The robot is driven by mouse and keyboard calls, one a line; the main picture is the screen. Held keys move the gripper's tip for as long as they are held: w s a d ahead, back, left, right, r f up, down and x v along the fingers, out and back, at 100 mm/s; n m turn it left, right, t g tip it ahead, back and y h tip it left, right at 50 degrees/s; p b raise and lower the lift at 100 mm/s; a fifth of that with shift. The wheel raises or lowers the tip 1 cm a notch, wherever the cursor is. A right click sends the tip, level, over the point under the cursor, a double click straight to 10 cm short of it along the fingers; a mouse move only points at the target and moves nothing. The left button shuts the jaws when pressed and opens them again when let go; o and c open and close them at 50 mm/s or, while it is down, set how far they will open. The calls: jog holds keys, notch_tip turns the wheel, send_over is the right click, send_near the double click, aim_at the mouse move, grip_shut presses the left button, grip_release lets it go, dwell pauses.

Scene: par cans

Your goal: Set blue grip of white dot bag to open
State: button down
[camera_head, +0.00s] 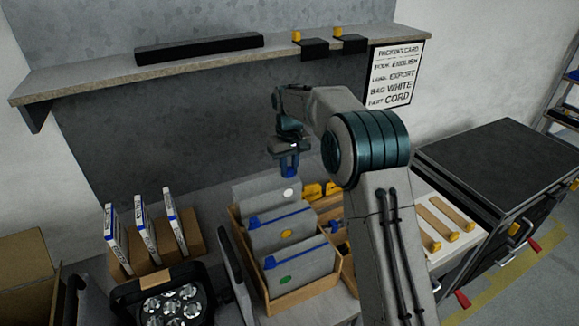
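The white dot bag is a grey pouch (263,193) with a white dot (289,193). It stands at the back of a wooden rack (312,292). Its blue grip cannot be told apart with certainty. My gripper (289,174) points down just above the bag's top edge, near the dot. Dark blue shows at its fingertips, and I cannot tell whether this is the fingers or a grip between them. Contact and finger gap are too small to tell. In front stand a yellow dot bag (270,232) and a green dot bag (306,262), each with a blue strip along its top.
Yellow pieces (312,191) lie right of the bags, partly behind my arm. White-and-blue boxes (146,229) stand left, behind a lamp (173,306). A shelf (215,63) runs above. A packing card (395,75) reads bag white. A dark cabinet (505,160) stands right.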

aim_at(290, 169)
jog(key=c, duration=1.2)
grip_release()
jog(key=shift+d, duration=0.15)
jog(key=shift+c, duration=0.2)
notch_tip(290, 169, up, 14)
jog(key=shift+b, duration=0.3)
jog(key=shift+f, duration=0.1)
